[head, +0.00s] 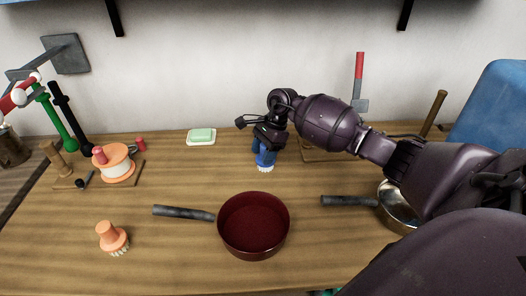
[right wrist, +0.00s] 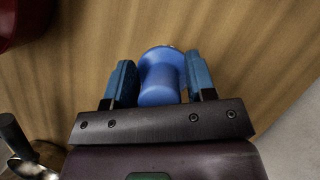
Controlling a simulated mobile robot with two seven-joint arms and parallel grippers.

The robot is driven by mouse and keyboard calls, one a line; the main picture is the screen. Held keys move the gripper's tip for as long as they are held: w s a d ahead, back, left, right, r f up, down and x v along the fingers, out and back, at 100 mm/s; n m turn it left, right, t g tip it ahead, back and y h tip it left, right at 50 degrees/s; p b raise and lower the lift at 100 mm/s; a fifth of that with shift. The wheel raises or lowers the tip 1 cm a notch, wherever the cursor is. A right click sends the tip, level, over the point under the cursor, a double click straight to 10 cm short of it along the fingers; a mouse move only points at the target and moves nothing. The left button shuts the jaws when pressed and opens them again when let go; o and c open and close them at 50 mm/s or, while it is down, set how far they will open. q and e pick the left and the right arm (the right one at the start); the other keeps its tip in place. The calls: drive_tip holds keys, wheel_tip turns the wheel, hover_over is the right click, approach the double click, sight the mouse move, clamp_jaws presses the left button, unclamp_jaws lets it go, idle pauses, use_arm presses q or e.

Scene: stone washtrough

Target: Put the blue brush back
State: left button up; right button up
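The blue brush (head: 264,158) has pale bristles pointing down. It is at the back middle of the wooden worktop, and I cannot tell whether it rests on the wood or is just above it. My right gripper (head: 265,142) is over it from above. In the right wrist view, the brush's round blue handle (right wrist: 160,82) is between the two blue fingers of my right gripper (right wrist: 162,80). The fingers are very close on both sides; whether they press on it is unclear. My left gripper is not in view.
A dark red pan (head: 254,226) stands front middle, its handle pointing left. A metal pan (head: 397,212) is partly behind my right arm. A soap dish (head: 201,138) is at the back. An orange brush (head: 111,238) stands front left. Worktop (head: 185,175) left of the blue brush is clear.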

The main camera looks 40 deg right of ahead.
drive_tip(key=shift+o, duration=0.5)
drive_tip(key=shift+r, duration=0.25)
drive_tip(key=v, duration=1.2)
